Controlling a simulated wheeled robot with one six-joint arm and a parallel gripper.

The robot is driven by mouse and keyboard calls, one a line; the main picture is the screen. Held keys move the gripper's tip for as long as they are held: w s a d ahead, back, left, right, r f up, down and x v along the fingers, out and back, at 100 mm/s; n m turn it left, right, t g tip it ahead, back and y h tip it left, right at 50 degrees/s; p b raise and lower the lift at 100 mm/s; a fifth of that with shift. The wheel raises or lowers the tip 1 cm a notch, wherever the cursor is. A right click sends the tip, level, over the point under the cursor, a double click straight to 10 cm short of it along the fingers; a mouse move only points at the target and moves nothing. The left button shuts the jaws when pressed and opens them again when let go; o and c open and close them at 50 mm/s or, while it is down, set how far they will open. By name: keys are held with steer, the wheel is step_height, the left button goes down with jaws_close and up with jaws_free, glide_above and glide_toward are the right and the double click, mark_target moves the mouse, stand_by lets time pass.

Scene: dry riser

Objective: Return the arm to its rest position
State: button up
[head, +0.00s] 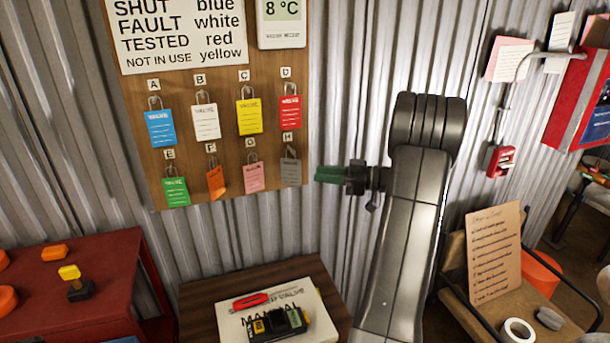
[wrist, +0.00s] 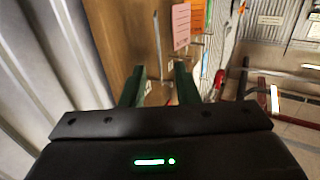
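My arm rises in front of the corrugated wall at the right of centre in the head view. My gripper (head: 322,174) points left from it, its green fingers just right of the tag board (head: 218,178). In the wrist view, my gripper (wrist: 160,78) has its two green fingers apart, with nothing held between them. The board's wooden face (wrist: 125,35) and a pink tag (wrist: 181,26) show beyond the fingers. The grey tag (head: 291,171) at the board's lower right is the one nearest my gripper in the head view.
Coloured tags hang on lettered hooks. Below stands a small wooden table (head: 195,318) with a manual and a black device (head: 279,325). A red cabinet (head: 105,262) is at the left. A cart with a cardboard sheet (head: 494,253) and a tape roll (head: 518,331) is at the right.

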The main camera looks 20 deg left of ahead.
mark_target(294, 171)
steer(key=shift+w+d, duration=0.1)
steer(key=shift+d, duration=1.35)
steer(key=shift+a, duration=0.1)
steer(key=a, duration=0.4)
steer(key=a+p, duration=0.1)
steer(key=a, duration=0.2)
steer(key=s+a, duration=0.1)
steer(key=a, duration=0.3)
steer(key=shift+a+p, duration=0.35)
steer(key=shift+p, duration=0.05)
